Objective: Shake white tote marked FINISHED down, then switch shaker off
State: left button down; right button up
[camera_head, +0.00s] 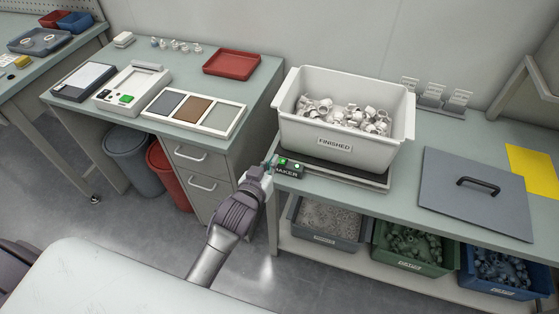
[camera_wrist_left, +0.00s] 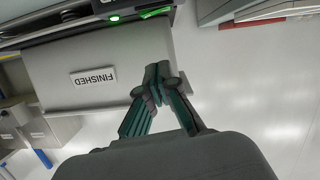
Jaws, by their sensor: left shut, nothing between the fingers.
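The white tote marked FINISHED (camera_head: 345,148) stands upright on the dark shaker plate (camera_head: 350,176) and holds a loose heap of white and grey caps (camera_head: 345,116). The shaker's control box (camera_head: 288,171) sits at the plate's left front corner and shows green lights. A green-lit button (camera_wrist_left: 114,17) also shows in the left wrist view. My left gripper (camera_head: 270,163) is shut and empty at the left end of the box; I cannot tell if it touches. Its closed fingertips also show in the left wrist view (camera_wrist_left: 157,72). My right gripper is out of view.
A grey lid with a black handle (camera_head: 475,195) lies right of the tote. Grey, green and blue bins (camera_head: 415,248) stand on the shelf below. A desk with trays (camera_head: 195,112) is at the left, with floor between.

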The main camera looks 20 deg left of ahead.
pick_arm(q)
jog(key=w+f, duration=0.2)
jog(key=w, duration=0.1)
jog(key=w+f, duration=0.1)
jog(key=f, duration=0.1)
jog(key=shift+w+d+f, duration=0.1)
jog(key=shift+w+d, duration=0.25)
jog(key=shift+f, duration=0.5)
